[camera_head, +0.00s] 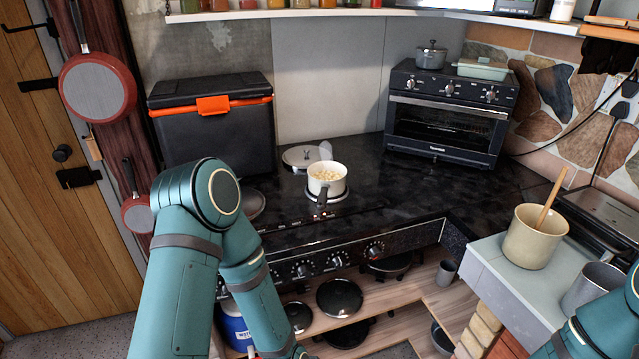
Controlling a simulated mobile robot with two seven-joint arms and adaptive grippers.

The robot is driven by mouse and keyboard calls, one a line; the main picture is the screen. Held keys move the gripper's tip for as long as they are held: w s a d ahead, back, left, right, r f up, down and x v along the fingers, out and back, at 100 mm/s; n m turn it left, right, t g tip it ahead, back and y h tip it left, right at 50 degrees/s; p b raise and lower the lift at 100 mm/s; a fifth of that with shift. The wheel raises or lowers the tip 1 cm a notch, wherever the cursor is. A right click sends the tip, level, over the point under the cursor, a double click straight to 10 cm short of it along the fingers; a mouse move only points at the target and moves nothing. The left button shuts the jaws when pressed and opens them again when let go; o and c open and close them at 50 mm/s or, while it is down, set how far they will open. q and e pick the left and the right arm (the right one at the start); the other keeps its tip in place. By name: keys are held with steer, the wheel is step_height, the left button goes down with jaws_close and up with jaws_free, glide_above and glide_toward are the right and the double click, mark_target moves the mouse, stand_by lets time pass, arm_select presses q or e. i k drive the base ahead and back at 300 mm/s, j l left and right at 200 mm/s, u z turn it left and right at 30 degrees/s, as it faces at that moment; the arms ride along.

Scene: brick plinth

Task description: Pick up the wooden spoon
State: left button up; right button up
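The wooden spoon (551,197) stands tilted in a cream pot (535,240), its handle rising up and to the right above the rim. Its lower part is hidden inside the pot. The pot stands on the grey top of the brick plinth (506,272) at the right. My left arm comes in at the lower left and centre, and its gripper is out of the picture below. My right arm shows at the lower right corner, below the pot, and its gripper is not visible.
A grey metal container (592,287) stands close to the right of the pot. A dark flat appliance (600,215) lies behind it. A small pot (327,180) with pale contents sits on the black stove. A toaster oven (450,112) stands at the back.

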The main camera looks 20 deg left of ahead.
mark_target(558, 185)
steer(key=u, duration=0.55)
steer(key=z, duration=1.3)
